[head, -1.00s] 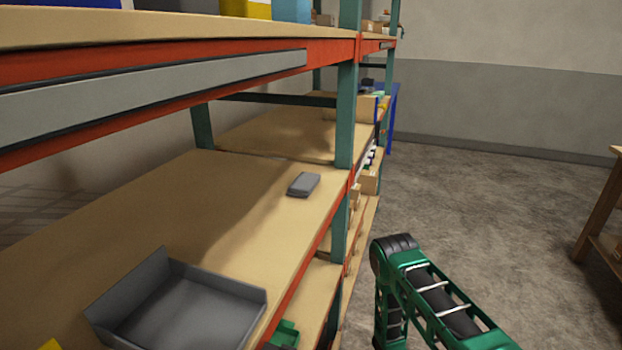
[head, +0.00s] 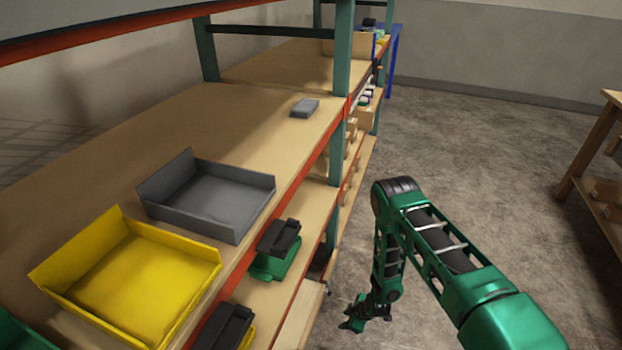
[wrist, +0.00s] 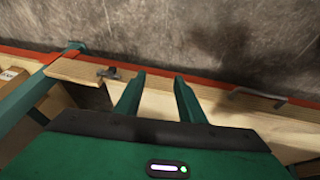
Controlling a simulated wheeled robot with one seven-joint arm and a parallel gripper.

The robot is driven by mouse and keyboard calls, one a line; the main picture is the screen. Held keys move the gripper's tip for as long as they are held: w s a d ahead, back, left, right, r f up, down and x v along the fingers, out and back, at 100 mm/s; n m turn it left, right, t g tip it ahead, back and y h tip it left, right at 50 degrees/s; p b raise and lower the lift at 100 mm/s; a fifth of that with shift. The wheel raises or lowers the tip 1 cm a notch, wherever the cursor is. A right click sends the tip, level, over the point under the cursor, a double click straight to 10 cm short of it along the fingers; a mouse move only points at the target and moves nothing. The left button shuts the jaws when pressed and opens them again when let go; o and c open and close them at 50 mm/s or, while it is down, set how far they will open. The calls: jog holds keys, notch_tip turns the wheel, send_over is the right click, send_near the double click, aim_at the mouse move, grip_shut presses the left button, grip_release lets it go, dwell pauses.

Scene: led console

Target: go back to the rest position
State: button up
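My gripper (head: 366,314) hangs low at the end of my green arm in the head view, over the aisle floor to the right of the shelf rack. In the wrist view my gripper (wrist: 158,84) shows two green fingers apart with nothing between them. Beyond the fingertips are a wooden shelf edge with a red rail and the grey floor. No held object is visible.
The rack's wooden shelf (head: 120,130) holds a grey tray (head: 210,195), a yellow tray (head: 145,275) and a small grey block (head: 305,107). Black-and-green devices (head: 277,248) sit on a lower level. A teal post (head: 343,70) stands near my arm. The floor (head: 480,150) at right is clear.

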jog(key=w+d+r+m+h, duration=0.15)
jog(key=w+d+r, duration=0.25)
jog(key=w+r, duration=0.5)
jog(key=s+d+r+m+h, duration=0.15)
jog(key=d+r, duration=0.35)
jog(key=r, duration=0.6)
jog(key=d+r+m+g, duration=0.1)
jog(key=d+r+m, duration=0.2)
jog(key=d+r, duration=0.55)
jog(key=s+d+r+m+h, duration=0.1)
jog(key=d+r+m, duration=0.1)
jog(key=r, duration=1.2)
jog(key=s+d+r+m+g, duration=0.1)
jog(key=s+d+r+m, duration=0.25)
jog(key=s+r, duration=0.45)
jog(key=s+d+r+m, duration=0.2)
jog(key=s+d+r, duration=0.2)
jog(key=s+r, duration=0.4)
jog(key=s+r+m, duration=0.3)
jog(key=s+r, duration=0.2)
jog(key=s, duration=0.5)
jog(key=s+r+m+g, duration=0.1)
jog(key=s+r+m, duration=0.2)
jog(key=s, duration=0.8)
notch_tip(320, 180, up, 2)
jog(key=shift+d+m+y, duration=0.15)
jog(key=shift+m+y, duration=0.15)
jog(key=shift+m, duration=0.05)
jog(key=shift+c, duration=0.6)
